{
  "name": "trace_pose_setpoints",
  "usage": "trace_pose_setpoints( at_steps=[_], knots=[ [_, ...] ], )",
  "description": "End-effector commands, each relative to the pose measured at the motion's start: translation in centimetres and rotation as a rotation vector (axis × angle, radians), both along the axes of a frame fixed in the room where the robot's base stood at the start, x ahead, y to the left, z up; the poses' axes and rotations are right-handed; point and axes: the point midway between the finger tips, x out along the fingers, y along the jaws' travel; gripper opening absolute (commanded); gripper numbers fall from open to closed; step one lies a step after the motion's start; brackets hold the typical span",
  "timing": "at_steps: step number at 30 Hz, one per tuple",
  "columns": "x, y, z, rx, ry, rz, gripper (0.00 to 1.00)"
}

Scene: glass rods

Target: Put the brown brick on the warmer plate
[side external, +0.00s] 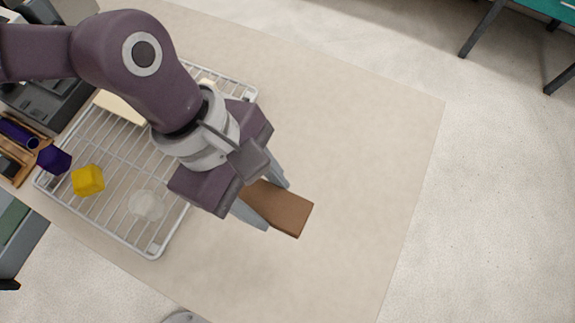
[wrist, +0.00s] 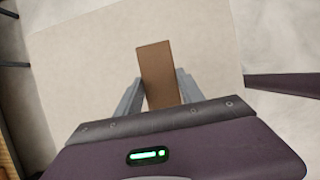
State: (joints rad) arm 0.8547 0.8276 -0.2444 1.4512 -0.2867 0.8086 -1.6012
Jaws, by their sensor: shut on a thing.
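The brown brick (side external: 294,212) is long and flat-sided. My gripper (side external: 277,207) is shut on it, with one grey finger on each side and the far end of the brick sticking out past the fingertips. In the wrist view the brick (wrist: 158,70) points away between the two fingers (wrist: 159,88). It is over the beige table; its height above the table is hard to tell. I cannot pick out the warmer plate for sure. A round grey thing (side external: 182,317) is cut off at the bottom edge of the side view.
The beige tabletop (side external: 370,150) is clear on the right.

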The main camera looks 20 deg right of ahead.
Motion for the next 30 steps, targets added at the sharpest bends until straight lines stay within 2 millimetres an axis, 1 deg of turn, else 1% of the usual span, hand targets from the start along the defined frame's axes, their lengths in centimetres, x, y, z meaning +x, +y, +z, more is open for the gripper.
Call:
trace_pose_setpoints(
  at_steps=[1,2,4,6,9,13,18,27,28,30],
  knots=[
    [-0.7,-0.3,-0.2,0.001,0.001,0.004,0.0],
    [-0.9,-0.5,-0.5,0.002,0.001,0.006,0.0],
    [-1.1,-0.5,-2.1,0.006,0.003,0.01,0.0],
    [-1.1,-0.5,-3.8,0.005,0.003,0.011,0.0],
    [-1.1,-0.5,-5.7,0.003,0.002,0.011,0.0],
    [-1.0,-0.5,-7.3,0.003,0.002,0.011,0.0],
    [-1.0,-0.5,-10.1,0.002,0.001,0.011,0.0],
    [-0.9,-0.5,-10.4,0.001,0.0,0.009,0.0],
    [-1.0,-0.5,-10.4,0.001,0.0,0.009,0.49],
    [-1.0,-0.5,-10.4,0.001,0.0,0.009,0.63]
  ],
)
